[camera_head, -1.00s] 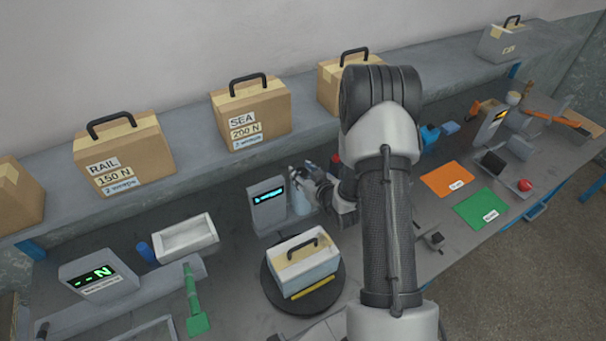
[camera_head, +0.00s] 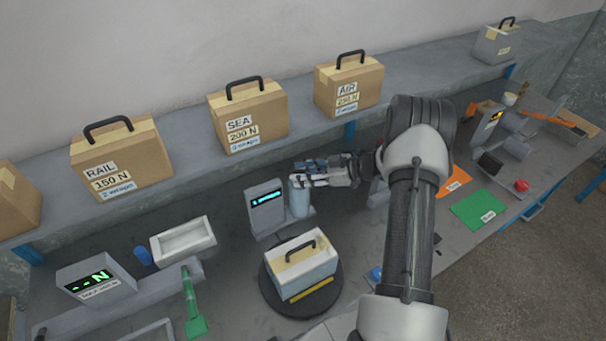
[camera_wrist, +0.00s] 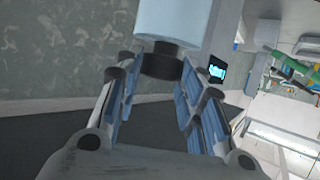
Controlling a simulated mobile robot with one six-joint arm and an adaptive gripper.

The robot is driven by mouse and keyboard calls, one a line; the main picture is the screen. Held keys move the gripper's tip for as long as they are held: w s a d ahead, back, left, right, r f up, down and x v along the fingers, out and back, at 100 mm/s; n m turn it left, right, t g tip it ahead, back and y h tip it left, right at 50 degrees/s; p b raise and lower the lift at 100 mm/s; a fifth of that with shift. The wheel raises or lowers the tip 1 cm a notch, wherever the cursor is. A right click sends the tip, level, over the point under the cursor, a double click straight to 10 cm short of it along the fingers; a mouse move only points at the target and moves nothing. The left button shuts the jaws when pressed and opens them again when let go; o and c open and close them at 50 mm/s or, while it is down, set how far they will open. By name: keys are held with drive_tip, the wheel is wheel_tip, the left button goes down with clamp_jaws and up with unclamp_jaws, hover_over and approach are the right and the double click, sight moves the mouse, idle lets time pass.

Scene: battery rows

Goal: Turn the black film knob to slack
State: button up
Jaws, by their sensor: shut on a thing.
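The black film knob (camera_wrist: 161,66) sits at the end of the pale blue film roll (camera_wrist: 175,20) in the wrist view. My gripper (camera_wrist: 157,82) has its blue-padded fingers on either side of the knob and is shut on it. In the head view my gripper (camera_head: 305,174) is at the top of the upright film roll (camera_head: 299,199), and the knob is hidden there. The roll stands beside a grey post with a lit blue display (camera_head: 266,199); its text is too small to read.
A wrapped case (camera_head: 303,262) with a black handle stands on a dark round turntable (camera_head: 270,296) in front of the roll. Cardboard cases marked RAIL (camera_head: 122,163), SEA (camera_head: 247,115) and AIR (camera_head: 348,87) line the shelf behind. Orange and green (camera_head: 480,210) mats lie at right.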

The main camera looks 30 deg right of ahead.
drive_tip(key=shift+w+n+g+y+b, duration=0.15)
drive_tip(key=shift+n+g+y+b, duration=0.15)
drive_tip(key=shift+n+g+y, duration=0.4)
drive_tip(key=shift+r+n, duration=0.1)
drive_tip(key=shift+n, duration=0.2)
drive_tip(key=o, duration=1.1)
drive_tip(key=shift+c, duration=0.2)
drive_tip(key=v, duration=1.2)
drive_tip(key=shift+w, duration=0.15)
